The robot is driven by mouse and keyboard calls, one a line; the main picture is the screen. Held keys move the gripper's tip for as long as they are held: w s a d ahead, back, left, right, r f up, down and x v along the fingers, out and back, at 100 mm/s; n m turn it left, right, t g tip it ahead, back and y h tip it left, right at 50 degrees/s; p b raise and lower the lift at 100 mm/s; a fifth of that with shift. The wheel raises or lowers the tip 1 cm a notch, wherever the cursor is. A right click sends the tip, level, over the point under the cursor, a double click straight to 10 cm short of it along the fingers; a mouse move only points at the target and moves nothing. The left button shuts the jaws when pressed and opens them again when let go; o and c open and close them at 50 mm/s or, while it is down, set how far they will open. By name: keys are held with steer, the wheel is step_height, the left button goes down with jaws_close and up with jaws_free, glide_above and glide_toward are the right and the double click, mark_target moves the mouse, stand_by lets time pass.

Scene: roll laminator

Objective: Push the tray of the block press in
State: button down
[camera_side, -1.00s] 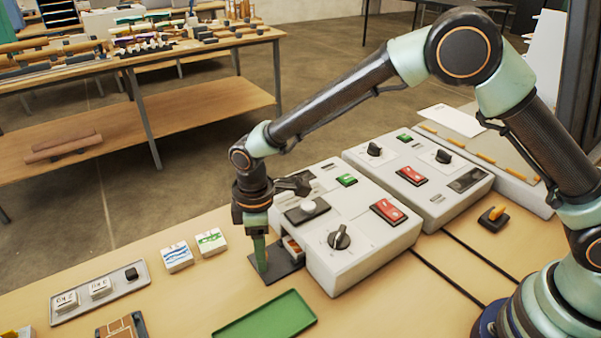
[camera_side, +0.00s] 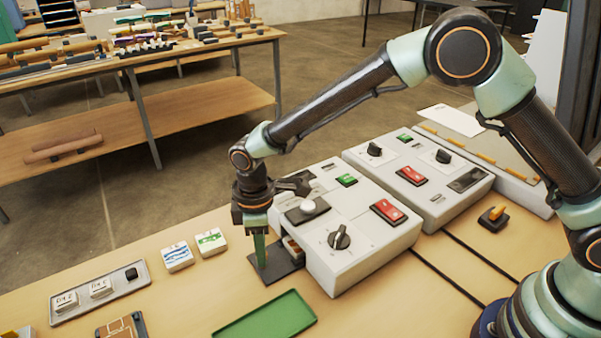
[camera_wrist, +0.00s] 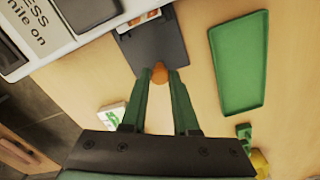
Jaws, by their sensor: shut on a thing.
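The block press (camera_side: 350,225) is a pale grey box with a red switch, a green button and a black dial. Its dark flat tray (camera_side: 285,272) sticks out at the front left; it also shows in the wrist view (camera_wrist: 165,48). A small block with a white and orange face (camera_side: 292,247) sits on the tray at the press opening, partly hidden. My gripper (camera_side: 261,262) points down over the tray's outer end. In the wrist view its green fingers (camera_wrist: 159,78) are closed around an orange knob (camera_wrist: 159,72) at the tray's outer edge.
A second grey machine (camera_side: 425,180) stands behind the press. An empty green tray (camera_side: 265,318) lies in front. Two picture blocks (camera_side: 178,257) (camera_side: 211,242) and a grey tray with several pieces (camera_side: 128,289) are at left. Bare table surrounds the press tray's outer end.

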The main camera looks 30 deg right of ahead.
mark_target(280, 257)
steer(key=shift+d, duration=0.1)
stand_by(0.8)
steer(key=shift+d, duration=1.95)
steer(key=c, duration=0.7)
jaws_free()
steer(key=shift+r, duration=6.1)
